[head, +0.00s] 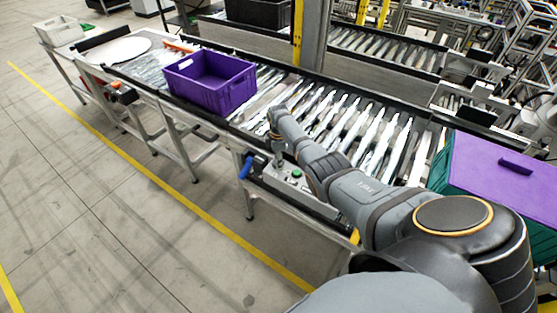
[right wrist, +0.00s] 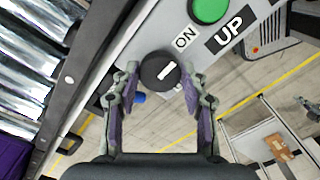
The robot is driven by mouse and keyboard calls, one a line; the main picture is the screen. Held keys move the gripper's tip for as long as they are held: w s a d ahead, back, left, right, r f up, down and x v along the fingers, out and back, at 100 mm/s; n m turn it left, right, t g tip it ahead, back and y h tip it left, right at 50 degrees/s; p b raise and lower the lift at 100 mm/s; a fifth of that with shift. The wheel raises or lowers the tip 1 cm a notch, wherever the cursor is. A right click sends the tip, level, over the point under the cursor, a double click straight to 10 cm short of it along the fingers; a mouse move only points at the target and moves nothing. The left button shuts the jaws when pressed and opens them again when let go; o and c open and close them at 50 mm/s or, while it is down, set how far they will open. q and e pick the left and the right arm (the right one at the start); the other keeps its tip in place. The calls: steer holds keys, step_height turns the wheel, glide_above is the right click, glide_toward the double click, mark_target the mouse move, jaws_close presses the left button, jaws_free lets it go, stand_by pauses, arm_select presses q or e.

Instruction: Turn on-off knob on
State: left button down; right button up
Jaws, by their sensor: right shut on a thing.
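The on-off knob (right wrist: 160,71) is black and round with a white pointer line, on the grey control box (right wrist: 150,30). The line slants up and right, roughly toward the "ON" label (right wrist: 184,40). My right gripper (right wrist: 160,82) is shut on the knob, with one finger on either side of it. In the head view my right gripper (head: 278,150) points down at the control box (head: 290,183) on the conveyor's side, and the knob is hidden there. My left gripper is not in view.
A green button (right wrist: 208,8) and an "UP" label (right wrist: 230,36) are close to the knob. A blue part (head: 246,166) sticks out at the box's left end. A purple crate (head: 210,82) stands on the roller conveyor (head: 345,120). The floor in front is clear.

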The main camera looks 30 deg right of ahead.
steer(key=o, duration=1.2)
steer(key=shift+c, duration=0.2)
step_height(320, 180, up, 12)
